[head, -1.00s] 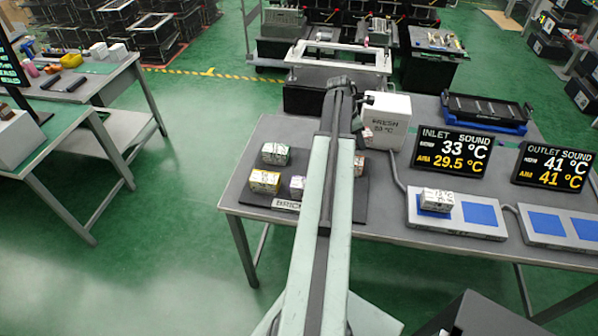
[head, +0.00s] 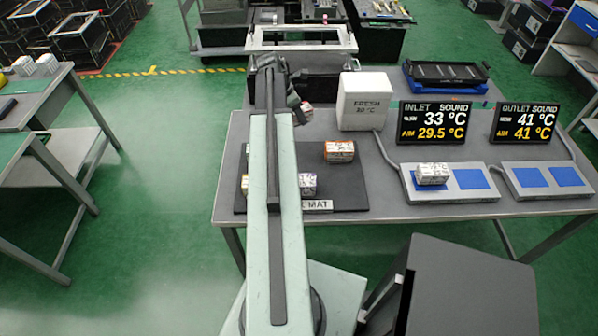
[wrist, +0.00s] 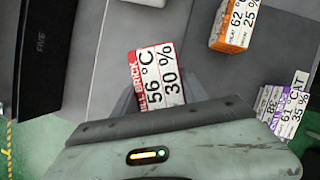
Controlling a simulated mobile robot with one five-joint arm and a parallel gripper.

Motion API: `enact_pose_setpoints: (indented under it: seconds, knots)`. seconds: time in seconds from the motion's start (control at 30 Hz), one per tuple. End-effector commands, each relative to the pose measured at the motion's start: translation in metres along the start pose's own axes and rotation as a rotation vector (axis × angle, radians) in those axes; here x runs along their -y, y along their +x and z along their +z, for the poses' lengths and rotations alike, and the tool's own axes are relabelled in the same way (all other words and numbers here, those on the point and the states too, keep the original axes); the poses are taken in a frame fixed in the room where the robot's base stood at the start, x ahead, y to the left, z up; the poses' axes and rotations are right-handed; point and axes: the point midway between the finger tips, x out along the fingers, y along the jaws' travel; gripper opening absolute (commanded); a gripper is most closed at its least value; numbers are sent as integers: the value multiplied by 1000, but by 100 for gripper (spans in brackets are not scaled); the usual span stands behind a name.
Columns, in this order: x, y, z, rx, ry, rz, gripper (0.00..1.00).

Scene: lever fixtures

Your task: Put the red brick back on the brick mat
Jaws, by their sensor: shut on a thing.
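My gripper (head: 297,106) is shut on the red brick (head: 306,113), a white-labelled block with a red edge. In the wrist view the red brick (wrist: 157,76) sits between the fingers, its label reading 56 °C and 30 %. In the head view it shows near the back edge of the dark brick mat (head: 345,190); I cannot tell its height or whether it is over the mat. On the mat stand the orange brick (head: 339,151), the purple brick (head: 308,184) and a mostly hidden yellow brick (head: 245,184). My arm covers the mat's left-middle part.
A white FRESH box (head: 365,102) stands behind the mat to the right. Two displays (head: 433,122) and pads with blue squares (head: 475,180) are further right; a white brick (head: 432,173) sits on the left pad. The mat's right front is bare.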

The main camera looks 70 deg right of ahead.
Motion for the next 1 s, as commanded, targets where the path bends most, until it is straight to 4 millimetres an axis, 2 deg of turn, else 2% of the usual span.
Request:
enact_pose_setpoints:
  seconds: [0.2, 0.3, 0.37, 0.57, 0.83, 1.0]
  knots:
    - [58, -20, -17, -8, 235, -98, 0]
    - [84, -29, -27, -4, 354, -147, 0]
    - [92, -31, -30, -1, 402, -167, 0]
    - [95, -24, -34, 2, 430, -179, 0]
    - [95, 27, -54, 2, 429, -178, 0]
    - [95, 29, -55, 2, 429, -178, 0]
